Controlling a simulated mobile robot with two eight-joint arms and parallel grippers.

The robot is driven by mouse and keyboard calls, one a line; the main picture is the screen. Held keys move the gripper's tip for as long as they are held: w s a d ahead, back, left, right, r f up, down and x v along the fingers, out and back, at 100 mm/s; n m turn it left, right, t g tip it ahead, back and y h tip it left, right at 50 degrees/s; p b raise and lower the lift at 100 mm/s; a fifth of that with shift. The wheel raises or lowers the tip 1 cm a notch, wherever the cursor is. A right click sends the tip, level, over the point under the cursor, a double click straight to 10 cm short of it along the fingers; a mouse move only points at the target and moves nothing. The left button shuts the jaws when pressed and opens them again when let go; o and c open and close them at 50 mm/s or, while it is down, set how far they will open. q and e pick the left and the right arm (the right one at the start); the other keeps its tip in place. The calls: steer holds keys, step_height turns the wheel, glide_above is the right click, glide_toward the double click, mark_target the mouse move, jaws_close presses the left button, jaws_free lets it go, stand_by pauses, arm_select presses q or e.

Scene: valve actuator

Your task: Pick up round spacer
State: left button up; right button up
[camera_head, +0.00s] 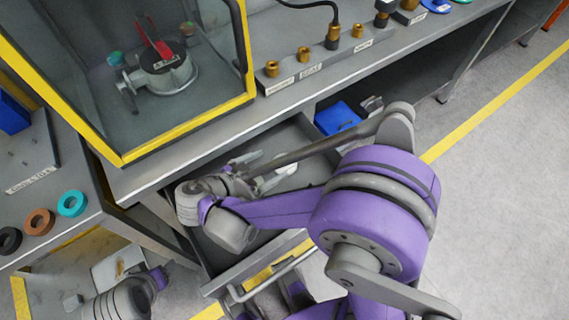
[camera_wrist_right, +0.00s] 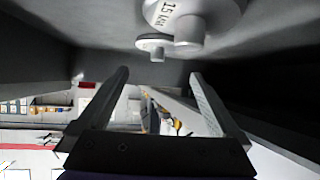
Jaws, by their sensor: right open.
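Three ring-shaped parts lie on the left bench in the head view: a black ring (camera_head: 9,240), a brown ring (camera_head: 39,221) and a teal ring (camera_head: 72,203). I cannot tell which part is the round spacer. My right gripper (camera_head: 262,170) reaches over the open drawer (camera_head: 285,145), partly hidden by my arm. In the right wrist view its two fingers (camera_wrist_right: 160,95) are apart with nothing between them. Grey round pieces, one marked 15 kN (camera_wrist_right: 185,18), show beyond the fingertips. My left arm shows at the lower left; its fingers are not clear.
A yellow-framed clear enclosure (camera_head: 125,157) holds a grey valve part (camera_head: 168,75) with a red handle. Brass fittings (camera_head: 303,55) stand along the bench behind the drawer. Dark drawer walls (camera_wrist_right: 270,95) flank the right gripper closely.

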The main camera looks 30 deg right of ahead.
mark_target(283, 162)
steer(key=shift+x, duration=0.95)
steer(key=x, duration=0.2)
steer(key=b+x, duration=0.1)
steer(key=x, duration=0.1)
steer(key=shift+s+f, duration=0.3)
steer(key=shift+f, duration=0.1)
steer(key=shift+w+d+f, duration=0.2)
steer(key=shift+d+f, duration=0.05)
steer(key=shift+d, duration=0.25)
steer(key=c, duration=1.4)
